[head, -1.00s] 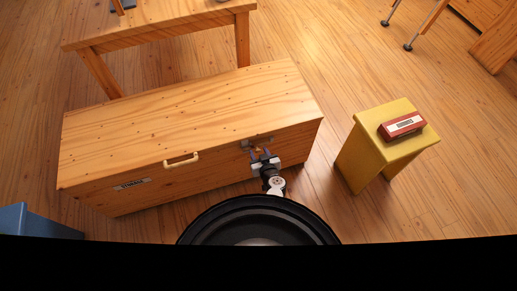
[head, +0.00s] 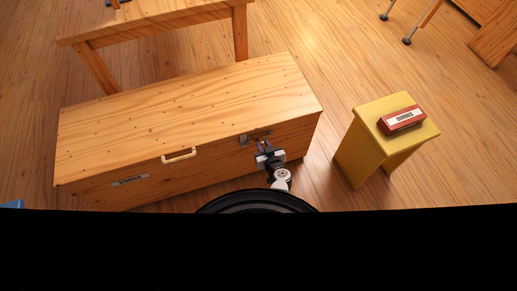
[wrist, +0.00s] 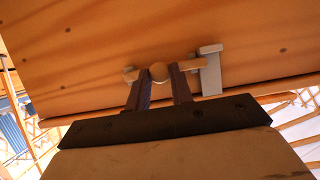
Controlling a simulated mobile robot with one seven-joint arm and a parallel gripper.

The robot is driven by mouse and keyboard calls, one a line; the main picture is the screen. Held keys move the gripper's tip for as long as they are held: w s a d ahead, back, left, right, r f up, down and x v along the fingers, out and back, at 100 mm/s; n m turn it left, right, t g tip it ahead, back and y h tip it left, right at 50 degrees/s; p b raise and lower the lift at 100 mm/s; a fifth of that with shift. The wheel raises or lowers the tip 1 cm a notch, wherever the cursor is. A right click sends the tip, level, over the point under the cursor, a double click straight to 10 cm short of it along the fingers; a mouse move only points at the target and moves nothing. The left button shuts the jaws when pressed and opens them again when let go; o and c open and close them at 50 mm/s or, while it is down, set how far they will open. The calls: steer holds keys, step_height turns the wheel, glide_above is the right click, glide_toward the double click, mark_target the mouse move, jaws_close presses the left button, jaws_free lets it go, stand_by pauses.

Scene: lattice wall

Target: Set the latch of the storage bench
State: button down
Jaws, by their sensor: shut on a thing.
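The storage bench (head: 185,115) is a long wooden chest with its lid down. Its latch (head: 257,136) is a grey metal fitting on the front face, right of the pale lid handle (head: 180,156). In the wrist view the latch shows as a wooden bar with a round knob (wrist: 158,72) and an upright grey bracket (wrist: 209,70) to its right. My gripper (head: 265,147) is at the bench front; its two dark fingers (wrist: 160,84) are shut on the latch knob. In the head view the fingers partly hide the latch.
A yellow stool (head: 385,140) with a red labelled box (head: 402,120) on it stands right of the bench. A wooden table (head: 160,24) stands behind the bench. Floor is clear between bench and stool. A blue object (head: 12,204) is at the left edge.

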steer(key=shift+w+d+r+b, duration=0.15)
steer(key=shift+w+d, duration=0.1)
steer(key=shift+d, duration=0.4)
steer(key=shift+w+d+f+b, duration=0.15)
steer(key=shift+w+d, duration=0.1)
steer(key=shift+d, duration=0.4)
steer(key=c, duration=1.3)
jaws_free()
steer(key=shift+o, duration=0.2)
steer(key=shift+s, duration=0.1)
